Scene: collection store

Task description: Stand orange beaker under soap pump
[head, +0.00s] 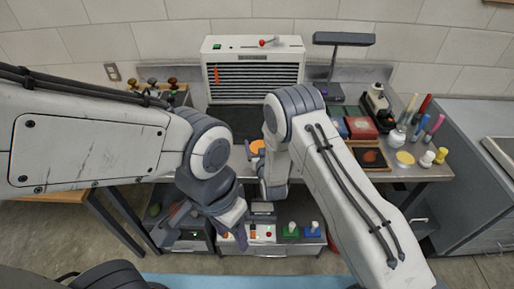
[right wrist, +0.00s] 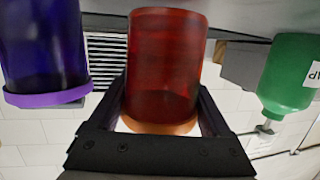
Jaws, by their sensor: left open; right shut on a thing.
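The orange beaker (right wrist: 163,70) is translucent red-orange with a lighter orange rim. It is between the fingers of my right gripper (right wrist: 155,115), which is shut on it. An orange patch (head: 257,147), apparently its top, shows beside my right arm in the head view. The right gripper's fingers are hidden there. The green soap pump (right wrist: 290,80), with a partly cut-off white label, is right of the beaker in the right wrist view, apart from it. I cannot tell whether the beaker touches the worktop. My left gripper (head: 230,228) is open and empty, low in front of the bench.
A dark purple beaker (right wrist: 45,45) is close on the left in the right wrist view. A white slatted cabinet (head: 254,68) stands at the back of the bench. A lamp (head: 343,40), red boxes (head: 361,127) and several bottles crowd the right side.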

